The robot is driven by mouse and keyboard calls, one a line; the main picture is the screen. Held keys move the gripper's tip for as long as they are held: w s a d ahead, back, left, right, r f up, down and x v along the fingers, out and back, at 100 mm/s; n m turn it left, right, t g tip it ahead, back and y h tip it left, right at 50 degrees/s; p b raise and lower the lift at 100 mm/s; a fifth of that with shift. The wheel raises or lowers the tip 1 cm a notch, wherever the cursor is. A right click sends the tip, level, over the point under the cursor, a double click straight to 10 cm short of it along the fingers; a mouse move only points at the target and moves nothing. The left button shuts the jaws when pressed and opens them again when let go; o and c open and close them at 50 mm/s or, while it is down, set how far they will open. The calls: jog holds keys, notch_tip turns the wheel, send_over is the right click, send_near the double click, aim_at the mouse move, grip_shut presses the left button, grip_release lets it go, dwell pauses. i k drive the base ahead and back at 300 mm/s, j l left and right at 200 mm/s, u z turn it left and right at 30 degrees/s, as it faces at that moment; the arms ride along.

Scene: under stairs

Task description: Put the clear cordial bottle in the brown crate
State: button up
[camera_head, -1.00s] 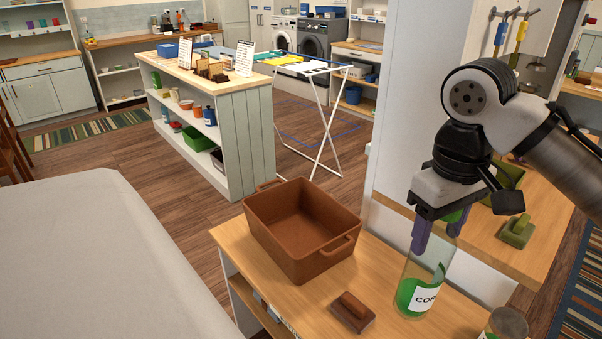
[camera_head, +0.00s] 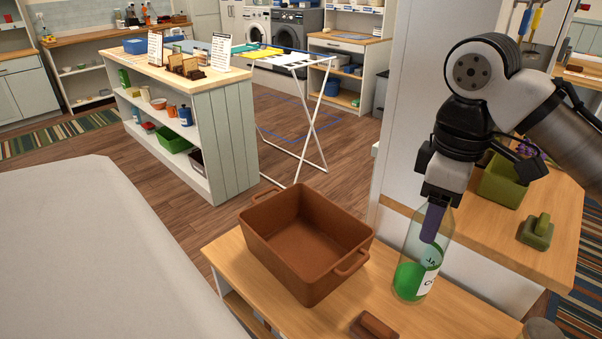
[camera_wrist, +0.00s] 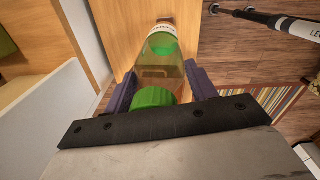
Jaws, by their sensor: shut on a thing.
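The clear cordial bottle (camera_head: 410,280), with green liquid and a white label, is upright in my gripper (camera_head: 432,230). The dark purple fingers are shut on its upper part. It is to the right of the brown crate and apart from it, over the wooden top; I cannot tell how high its base is. In the wrist view, the fingers (camera_wrist: 160,90) flank the bottle (camera_wrist: 160,48), with its green cap near the palm. The brown crate (camera_head: 285,262) stands on the wooden top, open and empty as far as I see.
A brown wooden block with a grip (camera_head: 374,326) lies in front of the crate. A round lid (camera_head: 541,330) shows at the lower right edge. A green crate (camera_head: 500,185) and a green block (camera_head: 536,232) are on the right-hand top. A white wall end (camera_head: 415,120) rises behind the bottle.

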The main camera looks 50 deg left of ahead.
aim_at(322, 270)
jog(key=j+z, duration=0.15)
jog(key=j, duration=0.45)
jog(key=j+z, duration=0.1)
jog(key=j, duration=0.5)
jog(key=k+j+z, duration=0.15)
jog(key=j, duration=0.45)
